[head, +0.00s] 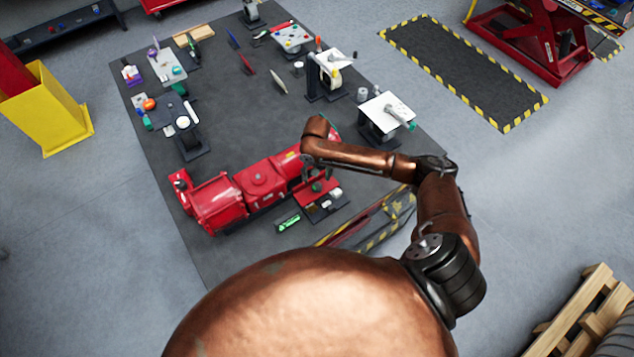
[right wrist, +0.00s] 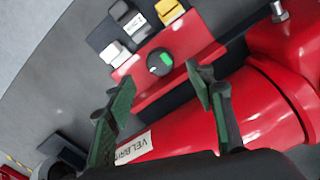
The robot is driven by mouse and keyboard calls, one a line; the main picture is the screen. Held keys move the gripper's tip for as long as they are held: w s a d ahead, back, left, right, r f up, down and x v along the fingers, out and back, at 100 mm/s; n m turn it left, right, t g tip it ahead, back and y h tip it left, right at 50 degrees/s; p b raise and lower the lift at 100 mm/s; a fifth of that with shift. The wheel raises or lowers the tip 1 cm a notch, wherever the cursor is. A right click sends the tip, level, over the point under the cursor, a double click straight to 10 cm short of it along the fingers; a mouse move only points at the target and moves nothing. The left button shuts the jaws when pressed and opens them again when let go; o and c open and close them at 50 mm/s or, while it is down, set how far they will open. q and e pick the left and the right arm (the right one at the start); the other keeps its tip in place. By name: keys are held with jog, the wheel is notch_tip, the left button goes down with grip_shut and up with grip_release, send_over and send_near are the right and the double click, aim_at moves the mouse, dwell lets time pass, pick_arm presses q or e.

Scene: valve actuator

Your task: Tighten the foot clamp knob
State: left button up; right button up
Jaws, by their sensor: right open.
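A red valve actuator (head: 222,203) lies across the dark mat in the head view. At its right end is a small red plate (right wrist: 185,62) with a round black knob (right wrist: 159,62) that has a green mark. I take this to be the clamp knob. My right gripper (right wrist: 162,92) is open and empty. In the right wrist view its green-padded fingers are spread, with the knob just beyond the gap between them, not touched. In the head view my right gripper (head: 311,168) is small and partly hidden by my arm. My left gripper is not in view.
Black, white and yellow blocks (right wrist: 170,11) stand just beyond the red plate. A green item (head: 288,222) lies in front of the actuator. Several fixtures and tools stand on the mat (head: 225,110) behind. A yellow-black striped edge (head: 370,222) lies under my right arm.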

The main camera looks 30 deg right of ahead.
aim_at(317, 186)
notch_tip(317, 186, up, 6)
dwell(0.7)
